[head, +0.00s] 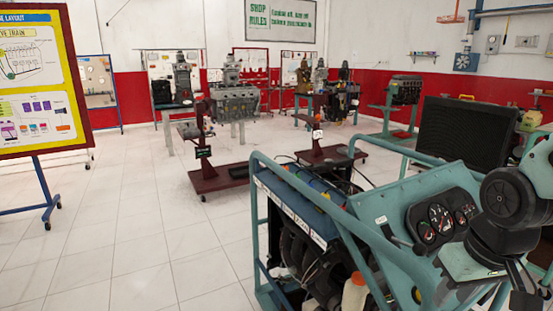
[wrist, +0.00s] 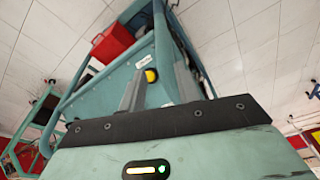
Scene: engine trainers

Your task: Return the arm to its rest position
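My gripper (wrist: 160,88) shows in the wrist view with its two grey fingers apart and nothing between them. Beyond the fingers is the teal engine trainer frame, with a yellow knob (wrist: 151,75) seen between them. I cannot tell how far the fingers are from the frame. In the head view my dark arm (head: 508,200) is at the right edge, in front of the trainer's gauge panel (head: 440,218). The fingers cannot be made out clearly in the head view.
The teal engine trainer (head: 345,225) fills the lower right, with a black radiator (head: 462,133) behind it. A red box (wrist: 113,39) is on or near the frame. A yellow poster board (head: 38,80) stands left. Tiled floor (head: 130,230) is clear at left and centre.

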